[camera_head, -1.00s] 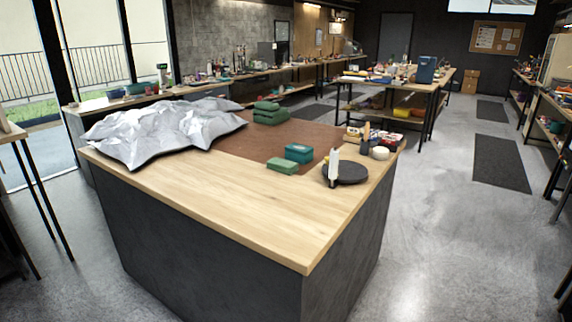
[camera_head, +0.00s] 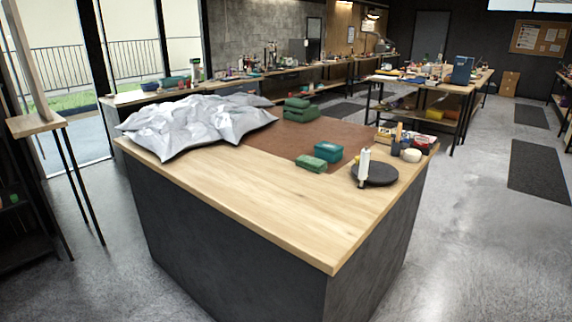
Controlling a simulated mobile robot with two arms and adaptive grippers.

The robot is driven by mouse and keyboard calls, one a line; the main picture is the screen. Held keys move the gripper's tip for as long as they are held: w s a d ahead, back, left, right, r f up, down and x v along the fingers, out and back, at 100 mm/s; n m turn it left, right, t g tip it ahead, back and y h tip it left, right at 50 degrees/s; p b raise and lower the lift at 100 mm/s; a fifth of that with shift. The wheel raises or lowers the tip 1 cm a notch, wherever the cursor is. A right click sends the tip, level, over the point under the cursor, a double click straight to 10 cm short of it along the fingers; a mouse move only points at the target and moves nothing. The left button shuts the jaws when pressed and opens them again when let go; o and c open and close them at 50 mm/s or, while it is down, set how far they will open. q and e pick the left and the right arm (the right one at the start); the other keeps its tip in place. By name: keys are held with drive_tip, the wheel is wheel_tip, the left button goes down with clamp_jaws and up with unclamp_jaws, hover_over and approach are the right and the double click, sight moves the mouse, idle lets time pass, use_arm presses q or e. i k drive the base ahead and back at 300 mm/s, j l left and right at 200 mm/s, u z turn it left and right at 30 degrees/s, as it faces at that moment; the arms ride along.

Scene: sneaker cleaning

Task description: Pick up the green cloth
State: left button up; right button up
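Several green cloth-like items lie on the brown mat (camera_head: 262,141) on the wooden worktable (camera_head: 240,192). A small flat green cloth (camera_head: 310,163) lies at the mat's front edge. A stack of folded green cloths (camera_head: 299,110) lies at the mat's far side. I cannot tell which of these the task names. A teal box-like item (camera_head: 328,151) sits just behind the small flat cloth. Neither of my grippers is in view.
A crumpled silver sheet (camera_head: 195,124) covers the table's left part. A white tube (camera_head: 364,168) stands at a round black plate (camera_head: 378,174) on the right, near a white bowl (camera_head: 412,155). The table's front is bare. Grey floor (camera_head: 470,235) is open to the right.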

sight(316, 166)
drive_tip(key=i+l+u, duration=0.4)
drive_tip(key=l, duration=0.15)
drive_tip(key=l+u, duration=0.2)
drive_tip(key=i+l+u, duration=0.2)
drive_tip(key=l, duration=0.25)
drive_tip(key=i+l+u, duration=0.1)
drive_tip(key=l, duration=0.6)
drive_tip(key=i+l, duration=0.15)
drive_tip(key=l, duration=0.55)
drive_tip(key=i+l+u, duration=0.15)
drive_tip(key=l, duration=1.2)
drive_tip(key=u, duration=0.05)
